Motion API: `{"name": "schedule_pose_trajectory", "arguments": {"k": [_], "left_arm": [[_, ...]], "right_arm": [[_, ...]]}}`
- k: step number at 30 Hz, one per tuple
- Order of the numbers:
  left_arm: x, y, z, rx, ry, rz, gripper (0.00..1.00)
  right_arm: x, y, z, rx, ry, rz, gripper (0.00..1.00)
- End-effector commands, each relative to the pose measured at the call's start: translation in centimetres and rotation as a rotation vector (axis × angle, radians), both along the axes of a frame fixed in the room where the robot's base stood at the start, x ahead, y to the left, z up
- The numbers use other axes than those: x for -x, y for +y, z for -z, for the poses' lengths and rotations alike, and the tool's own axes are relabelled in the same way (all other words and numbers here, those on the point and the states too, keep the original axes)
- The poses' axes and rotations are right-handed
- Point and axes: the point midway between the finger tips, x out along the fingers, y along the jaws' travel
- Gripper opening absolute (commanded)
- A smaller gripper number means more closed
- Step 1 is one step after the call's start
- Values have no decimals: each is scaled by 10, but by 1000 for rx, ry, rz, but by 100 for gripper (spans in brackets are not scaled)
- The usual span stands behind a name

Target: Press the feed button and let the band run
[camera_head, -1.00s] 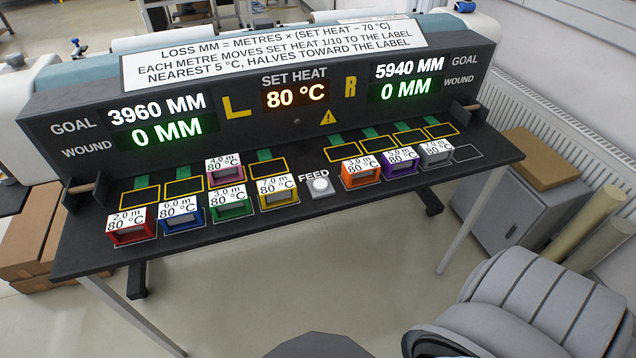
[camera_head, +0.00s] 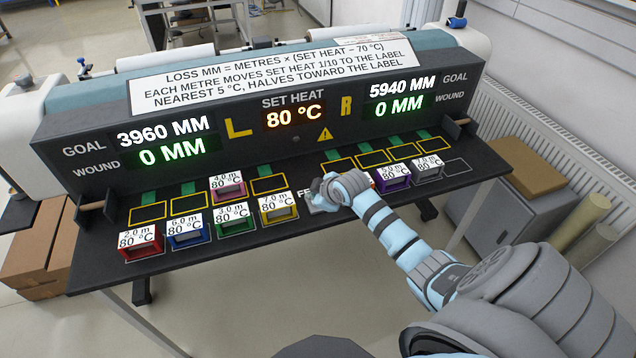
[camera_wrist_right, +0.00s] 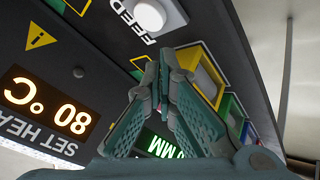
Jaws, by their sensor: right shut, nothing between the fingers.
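My right gripper (camera_head: 326,190) is shut and empty over the front middle of the black bench, at the feed button. In the head view it covers the button and part of the FEED label. In the right wrist view the white round feed button (camera_wrist_right: 150,14) shows beyond the shut fingertips (camera_wrist_right: 160,75); I cannot tell whether they touch. The set heat display (camera_head: 294,116) reads 80 °C. The left goal display (camera_head: 165,131) reads 3960 MM and the right one (camera_head: 402,87) 5940 MM. Both wound displays read 0 MM. My left gripper is not in view.
Red (camera_head: 140,241), blue (camera_head: 187,231), green (camera_head: 234,219) and yellow (camera_head: 278,208) blocks line the front left. A pink block (camera_head: 228,188) sits in a back-left slot. Purple (camera_head: 393,179) and grey (camera_head: 428,170) blocks stand right of my gripper; my arm hides the orange one.

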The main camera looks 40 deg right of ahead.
Motion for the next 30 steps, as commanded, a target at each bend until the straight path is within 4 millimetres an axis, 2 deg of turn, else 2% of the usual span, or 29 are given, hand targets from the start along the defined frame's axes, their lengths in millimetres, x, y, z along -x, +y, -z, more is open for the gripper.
{"name": "schedule_pose_trajectory", "arguments": {"k": [1,3,6,9,17,22,26,30], "left_arm": [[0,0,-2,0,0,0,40],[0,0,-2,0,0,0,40],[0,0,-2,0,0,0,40],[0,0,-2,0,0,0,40],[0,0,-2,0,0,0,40],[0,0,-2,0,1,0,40],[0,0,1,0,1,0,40],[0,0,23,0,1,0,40]], "right_arm": [[-13,-10,-16,16,-24,-10,0],[-28,-21,-34,36,-52,-24,0],[-38,-31,-49,53,-77,-35,0],[-42,-33,-54,58,-85,-40,0],[-42,-33,-52,58,-84,-39,0],[-41,-33,-44,56,-82,-37,0],[-41,-33,-27,57,-81,-38,0],[-41,-33,-1,57,-84,-38,0]]}}
